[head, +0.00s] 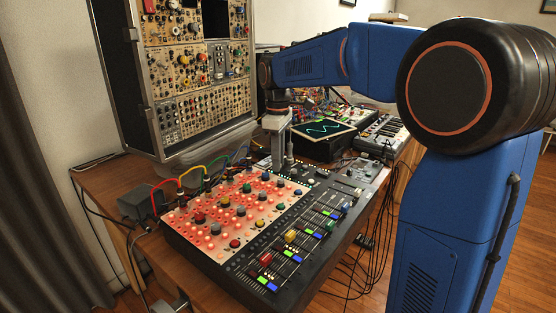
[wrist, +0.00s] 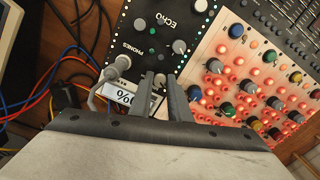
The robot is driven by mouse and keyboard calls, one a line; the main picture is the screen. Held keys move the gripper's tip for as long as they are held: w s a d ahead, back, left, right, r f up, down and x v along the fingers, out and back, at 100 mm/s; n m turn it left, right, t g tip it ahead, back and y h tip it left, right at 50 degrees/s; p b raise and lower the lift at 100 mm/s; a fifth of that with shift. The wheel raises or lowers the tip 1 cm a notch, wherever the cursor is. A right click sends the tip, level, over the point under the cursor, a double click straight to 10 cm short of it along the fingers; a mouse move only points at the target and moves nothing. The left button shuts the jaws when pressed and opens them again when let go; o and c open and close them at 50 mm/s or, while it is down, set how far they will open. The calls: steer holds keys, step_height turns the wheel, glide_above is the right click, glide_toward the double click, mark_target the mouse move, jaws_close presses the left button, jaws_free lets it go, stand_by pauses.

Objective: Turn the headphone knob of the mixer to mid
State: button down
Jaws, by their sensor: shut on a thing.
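The mixer (head: 322,250) is a dark console with a red-lit knob panel and rows of faders, and it lies on the wooden desk. My gripper (head: 283,164) points down at its far edge. In the wrist view, the fingers of my gripper (wrist: 161,78) are close together around a small knob near the PHONES lettering (wrist: 132,49). The knob is mostly hidden between the fingers, so its pointer cannot be read. A small white readout (wrist: 125,96) with a percent sign is beside the left finger, partly covered.
A pale knob or plug (wrist: 122,62) and a grey cable (wrist: 98,90) sit close left of the fingers. Other knobs (wrist: 180,46) are to the right. A tall synth rack (head: 200,60) stands behind the mixer, and a screen with a waveform (head: 322,128) is right of my gripper.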

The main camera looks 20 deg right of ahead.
steer(key=m, duration=0.5)
steer(key=shift+m, duration=0.3)
steer(key=m, duration=0.5)
steer(key=shift+m, duration=0.4)
steer(key=c, duration=1.7)
jaws_free()
steer(key=shift+o, duration=0.2)
steer(key=shift+r, duration=0.15)
step_height(320, 180, up, 17)
